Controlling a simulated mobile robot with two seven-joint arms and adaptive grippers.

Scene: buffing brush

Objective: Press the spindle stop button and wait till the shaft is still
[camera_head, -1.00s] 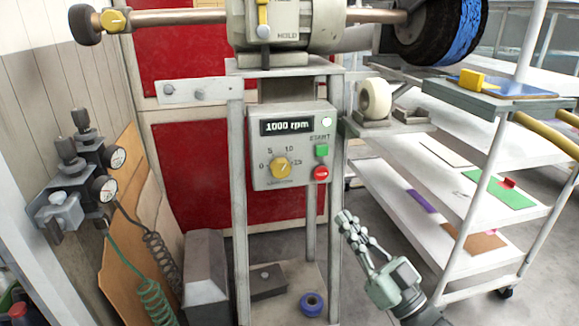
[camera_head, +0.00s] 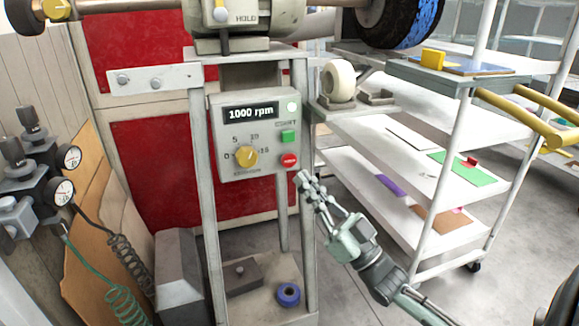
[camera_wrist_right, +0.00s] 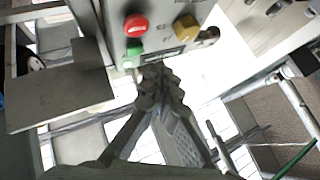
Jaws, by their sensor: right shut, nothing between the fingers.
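The red stop button (camera_head: 289,160) is at the lower right of the control panel (camera_head: 225,165), below the green start button (camera_head: 288,136) and right of the yellow speed knob (camera_head: 246,156). The display (camera_head: 251,111) reads 1000 rpm. My right gripper (camera_head: 303,180) is shut and empty, its fingertips just below and right of the red button in the head view. In the right wrist view the fingertips (camera_wrist_right: 160,74) and red button (camera_wrist_right: 135,25) appear apart. The shaft (camera_head: 105,10) runs along the top; whether it turns cannot be told. My left gripper is out of view.
A black and blue wheel (camera_head: 400,18) hangs above right. A small shelf with a white roller (camera_head: 338,80) juts out beside the panel. A white shelf cart (camera_head: 395,155) stands right. Gauges (camera_head: 62,190) and hoses are at left. A blue ring (camera_head: 288,293) lies on the lower shelf.

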